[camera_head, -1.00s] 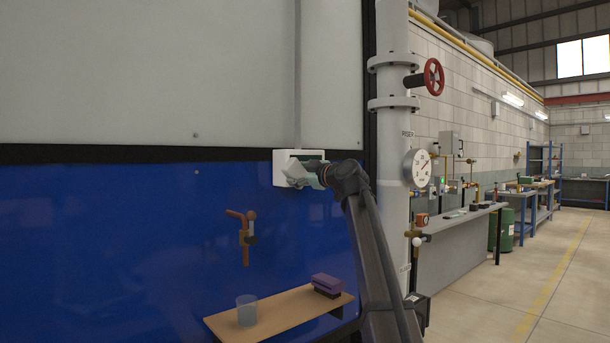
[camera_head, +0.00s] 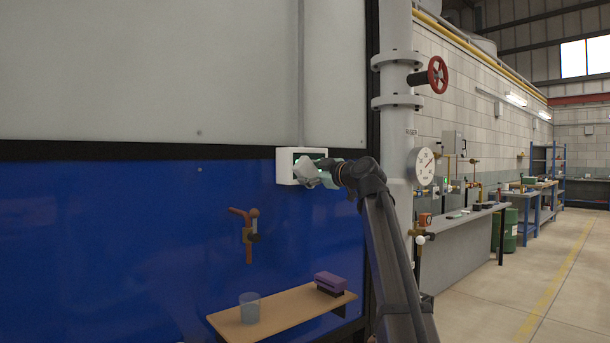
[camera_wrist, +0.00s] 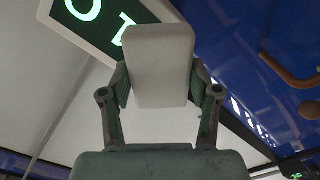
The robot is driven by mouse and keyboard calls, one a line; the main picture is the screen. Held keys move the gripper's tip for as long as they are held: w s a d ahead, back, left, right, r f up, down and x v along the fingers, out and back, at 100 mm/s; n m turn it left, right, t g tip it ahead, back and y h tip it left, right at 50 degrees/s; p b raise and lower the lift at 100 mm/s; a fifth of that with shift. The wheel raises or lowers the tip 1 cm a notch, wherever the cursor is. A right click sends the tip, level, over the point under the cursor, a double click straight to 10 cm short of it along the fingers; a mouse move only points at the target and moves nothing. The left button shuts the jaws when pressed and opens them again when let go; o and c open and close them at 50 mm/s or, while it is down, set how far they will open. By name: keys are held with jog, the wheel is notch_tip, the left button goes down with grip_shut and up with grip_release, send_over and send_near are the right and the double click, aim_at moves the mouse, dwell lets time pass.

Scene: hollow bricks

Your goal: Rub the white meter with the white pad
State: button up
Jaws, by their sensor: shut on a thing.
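The white meter (camera_head: 283,167) is a box on the wall panel, at the seam of the grey and blue parts. My gripper (camera_head: 323,174) is at the meter's right side. It is shut on the white pad (camera_head: 306,170), which covers part of the display in the head view. In the wrist view the pad (camera_wrist: 158,65) sits between both fingers, over the display's lower right edge. I cannot tell whether the pad touches the meter.
A wooden shelf (camera_head: 285,312) below holds a clear cup (camera_head: 249,308) and a purple block (camera_head: 330,282). A vertical pipe (camera_head: 396,130) with a round gauge (camera_head: 424,165) stands to the right.

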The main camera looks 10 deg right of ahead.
jog(key=shift+s+d, duration=0.3)
jog(key=shift+s, duration=0.2)
jog(key=shift+v, duration=1.5)
